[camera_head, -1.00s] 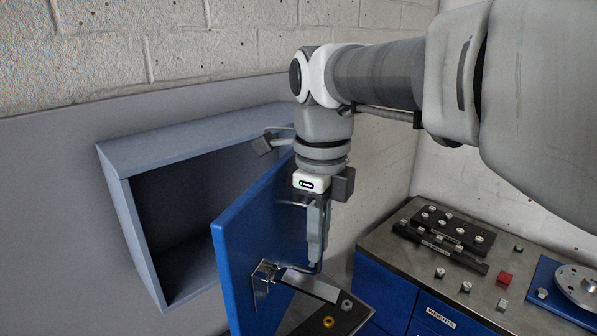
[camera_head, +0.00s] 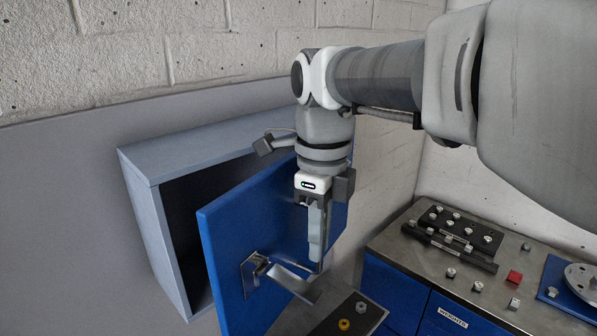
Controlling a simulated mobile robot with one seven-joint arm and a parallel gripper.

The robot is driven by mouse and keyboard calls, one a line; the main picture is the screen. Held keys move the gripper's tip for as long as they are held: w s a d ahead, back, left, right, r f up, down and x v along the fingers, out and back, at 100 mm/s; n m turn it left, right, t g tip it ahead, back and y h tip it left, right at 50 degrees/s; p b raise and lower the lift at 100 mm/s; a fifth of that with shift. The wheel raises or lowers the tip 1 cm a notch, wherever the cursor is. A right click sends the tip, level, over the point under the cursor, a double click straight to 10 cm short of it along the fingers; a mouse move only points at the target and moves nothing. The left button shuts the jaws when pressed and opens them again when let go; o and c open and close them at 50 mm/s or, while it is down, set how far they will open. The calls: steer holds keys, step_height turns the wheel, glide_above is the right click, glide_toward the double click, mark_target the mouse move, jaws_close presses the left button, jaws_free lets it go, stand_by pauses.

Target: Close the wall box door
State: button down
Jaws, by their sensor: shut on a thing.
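The grey wall box (camera_head: 150,215) is mounted on the wall at left, with its dark inside partly showing. Its blue door (camera_head: 228,240) stands partly open, hinged on the far right side. A metal lever handle (camera_head: 290,280) sticks out from the door's outer face near its free edge. My gripper (camera_head: 318,266) points down in front of the door, with its fingertips at the handle. It is shut on the door handle. The fingers hide part of the door's face, and my arm reaches in from the upper right.
A metal-topped workbench (camera_head: 390,240) with blue drawers stands at right. It carries a black weight rack (camera_head: 462,228), a red block (camera_head: 514,277) and a blue plate with a metal disc (camera_head: 582,276). A dark surface with a yellow ring (camera_head: 344,324) lies below the handle.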

steer(key=c, duration=0.9)
jaws_free()
step_height(320, 180, up, 18)
steer(key=shift+f+p, duration=0.25)
steer(key=shift+p, duration=0.65)
